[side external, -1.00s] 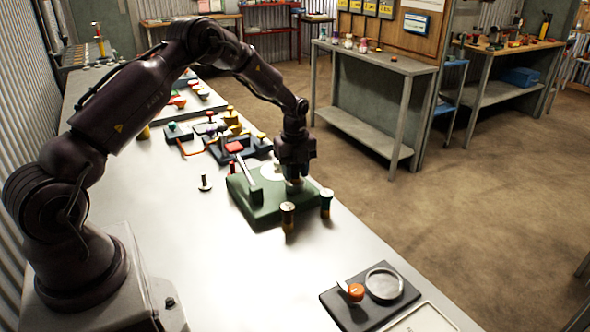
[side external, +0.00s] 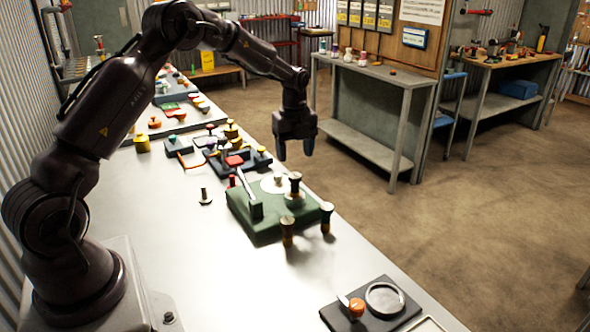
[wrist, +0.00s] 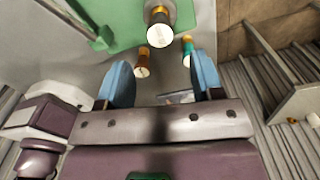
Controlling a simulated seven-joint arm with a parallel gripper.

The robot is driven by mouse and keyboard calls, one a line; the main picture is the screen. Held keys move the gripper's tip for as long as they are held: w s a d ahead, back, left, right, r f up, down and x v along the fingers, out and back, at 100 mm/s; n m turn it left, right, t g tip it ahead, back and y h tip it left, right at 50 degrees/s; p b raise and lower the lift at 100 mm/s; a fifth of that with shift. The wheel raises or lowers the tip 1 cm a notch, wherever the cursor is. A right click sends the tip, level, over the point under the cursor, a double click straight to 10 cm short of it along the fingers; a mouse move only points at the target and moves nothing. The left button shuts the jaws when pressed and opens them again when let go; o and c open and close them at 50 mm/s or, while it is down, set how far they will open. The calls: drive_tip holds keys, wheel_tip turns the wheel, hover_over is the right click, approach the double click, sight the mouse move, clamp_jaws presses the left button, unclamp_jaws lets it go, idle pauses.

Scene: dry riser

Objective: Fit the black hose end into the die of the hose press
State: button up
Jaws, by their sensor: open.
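The green hose press (side external: 258,222) stands on the pale bench, with a lever on its left side. A dark hose end with a pale cap and yellow band (side external: 295,184) stands upright in the pale round die (side external: 293,204) at the press's right side; how deep it sits I cannot tell. It also shows in the wrist view (wrist: 158,36), cap towards the camera. My gripper (side external: 295,151) is open and empty above it, clear of it. In the wrist view the spread blue fingers (wrist: 161,64) hold nothing.
A brown hose end (side external: 287,232) and a teal one (side external: 326,217) stand by the press's near edge. A small dark post (side external: 205,197) stands left of it. A black tray (side external: 370,304) lies nearer; cluttered trays lie behind.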

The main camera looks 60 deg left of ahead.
wheel_tip(320, 180, up, 2)
drive_tip(key=shift+r, duration=0.1)
drive_tip(key=s+d+r+n+t, duration=0.1)
drive_tip(key=s+d+r+n, duration=0.35)
drive_tip(key=r, duration=0.25)
drive_tip(key=s+d+r+n+t, duration=0.1)
drive_tip(key=s+d+r+n, duration=0.25)
drive_tip(key=d+r, duration=0.3)
drive_tip(key=s+d+n+t, duration=0.1)
drive_tip(key=s+d+n, duration=0.1)
drive_tip(key=s+n, duration=0.2)
drive_tip(key=s+d+r+n+t, duration=0.1)
drive_tip(key=s+d+n, duration=0.2)
drive_tip(key=s, duration=0.6)
drive_tip(key=s+d+r+n+t, duration=0.1)
drive_tip(key=s+d+n, duration=0.2)
drive_tip(key=s, duration=0.3)
drive_tip(key=shift+s+r+n+t, duration=0.2)
drive_tip(key=shift+n+t, duration=0.1)
drive_tip(key=shift+n, duration=0.6)
